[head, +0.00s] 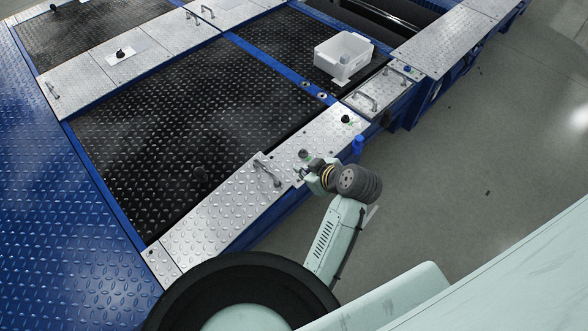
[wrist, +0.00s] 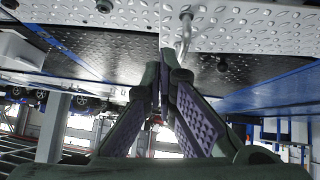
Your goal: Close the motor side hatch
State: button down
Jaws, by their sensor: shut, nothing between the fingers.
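A silver diamond-plate cover (head: 205,222) with a bent metal handle (head: 267,172) lies along the near side of the blue-framed tester. It looks flat; I cannot tell for sure that it is the motor side hatch or whether it is fully seated. My gripper (head: 302,172) is just right of the handle, low over the plating. In the wrist view, my shut, empty fingers (wrist: 168,68) point towards the plates, and the handle (wrist: 185,35) shows just beyond their tips. Contact with the handle cannot be told. A seam between two plates runs beside the handle.
A white bin (head: 343,56) stands on the black tread plate at the back. Another handled cover (head: 365,98) lies beyond. Grey floor (head: 480,150) at right is mostly clear.

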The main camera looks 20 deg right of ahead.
send_over(293, 182)
jog(key=f, duration=0.5)
jog(key=shift+s+a+p, duration=0.2)
jog(key=shift+s+p, duration=0.1)
jog(key=shift+p, duration=0.1)
jog(key=f, duration=0.3)
jog(key=shift+w+d+f, duration=0.1)
jog(key=shift+w+f, duration=0.25)
jog(key=shift+d+f+p, duration=0.1)
jog(key=shift+f+p, duration=0.2)
jog(key=shift+f, duration=0.25)
jog(key=f+b, duration=0.2)
jog(key=f, duration=0.1)
jog(key=shift+w+d+f+b, duration=0.15)
jog(key=shift+d+f+b, duration=0.1)
jog(key=shift+b, duration=0.15)
jog(key=shift+r, duration=0.25)
